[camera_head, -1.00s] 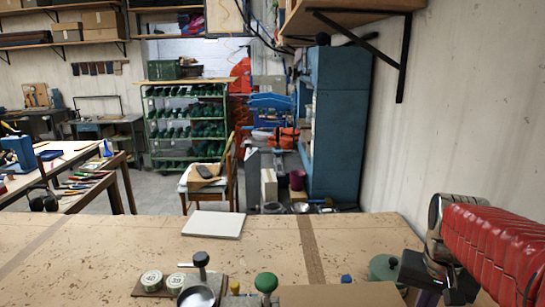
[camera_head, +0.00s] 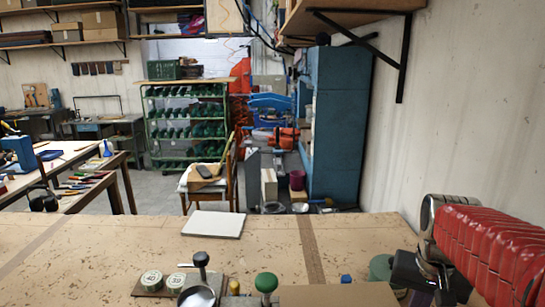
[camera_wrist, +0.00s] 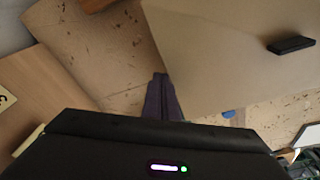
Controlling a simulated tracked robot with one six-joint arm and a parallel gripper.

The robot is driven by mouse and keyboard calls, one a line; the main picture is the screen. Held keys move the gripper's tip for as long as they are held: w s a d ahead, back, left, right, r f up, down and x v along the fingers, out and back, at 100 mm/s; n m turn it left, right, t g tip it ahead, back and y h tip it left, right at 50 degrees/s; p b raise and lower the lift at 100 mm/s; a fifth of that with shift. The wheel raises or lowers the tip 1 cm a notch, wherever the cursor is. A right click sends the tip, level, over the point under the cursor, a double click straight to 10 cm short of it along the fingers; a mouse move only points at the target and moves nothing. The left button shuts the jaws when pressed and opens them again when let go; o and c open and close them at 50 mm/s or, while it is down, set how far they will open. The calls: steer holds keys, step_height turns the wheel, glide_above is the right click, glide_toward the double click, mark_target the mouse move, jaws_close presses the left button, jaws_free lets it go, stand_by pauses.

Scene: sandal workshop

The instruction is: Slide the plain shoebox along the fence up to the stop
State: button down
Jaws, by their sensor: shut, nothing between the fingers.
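The plain shoebox (camera_head: 338,296) shows as a flat tan top at the bottom edge of the head view, cut off by the frame. In the wrist view, a large plain tan surface (camera_wrist: 225,55), which looks like its top, fills the upper right, with a small black block (camera_wrist: 291,44) on or over it. My gripper (camera_wrist: 163,98) is shut and empty, its dark fingers beside the edge of that surface; I cannot tell whether they touch it. In the head view my dark gripper body (camera_head: 413,272) is right of the box. I cannot clearly identify the fence or stop.
A green tin (camera_head: 380,267) and a small blue block (camera_head: 346,279) stand behind the box. A green knob (camera_head: 266,283), a black-knobbed tool (camera_head: 201,260) and round tins on a board (camera_head: 152,281) are to the left. A white slab (camera_head: 213,224) lies farther back.

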steer(key=shift+a, duration=2.15)
stand_by(0.9)
steer(key=shift+d, duration=0.15)
steer(key=shift+d, duration=0.45)
steer(key=shift+r, duration=4)
steer(key=shift+s, duration=0.15)
